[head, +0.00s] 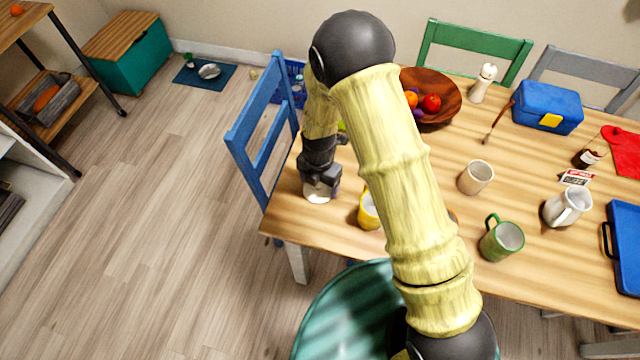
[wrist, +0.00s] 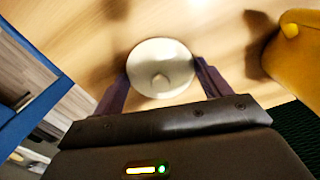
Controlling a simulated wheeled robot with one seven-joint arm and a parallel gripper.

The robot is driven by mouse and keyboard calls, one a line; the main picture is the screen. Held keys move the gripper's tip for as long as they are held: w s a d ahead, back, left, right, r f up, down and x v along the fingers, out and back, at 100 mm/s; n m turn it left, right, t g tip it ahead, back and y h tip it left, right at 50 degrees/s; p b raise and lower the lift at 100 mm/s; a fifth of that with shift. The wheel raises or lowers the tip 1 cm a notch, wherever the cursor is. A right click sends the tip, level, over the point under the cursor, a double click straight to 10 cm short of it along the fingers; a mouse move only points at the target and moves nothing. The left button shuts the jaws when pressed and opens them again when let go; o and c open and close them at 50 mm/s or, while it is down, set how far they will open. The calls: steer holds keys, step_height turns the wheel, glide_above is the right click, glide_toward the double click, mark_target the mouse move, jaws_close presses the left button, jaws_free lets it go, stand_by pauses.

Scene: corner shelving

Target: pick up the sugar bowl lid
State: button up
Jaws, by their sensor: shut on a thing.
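The sugar bowl lid (wrist: 160,68) is a round, off-white disc with a small knob in the middle. In the wrist view it sits between the two fingers of my gripper (wrist: 160,80), which is shut on it. In the head view my gripper (head: 320,184) points down at the table's left end, and a whitish piece (head: 317,197) shows just below it. My gripper partly covers this piece. I cannot tell whether a bowl is under the lid or whether the lid touches the table.
A blue chair (head: 262,125) is at the table's left edge. A wooden fruit bowl (head: 447,88), a cream cup (head: 476,177) and a green mug (head: 501,241) stand farther right on the table (head: 545,255).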

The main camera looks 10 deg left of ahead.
steer(key=shift+a+r, duration=0.1)
steer(key=shift+r, duration=0.5)
step_height(320, 180, up, 9)
steer(key=shift+s+f+b, duration=0.1)
steer(key=shift+b, duration=0.2)
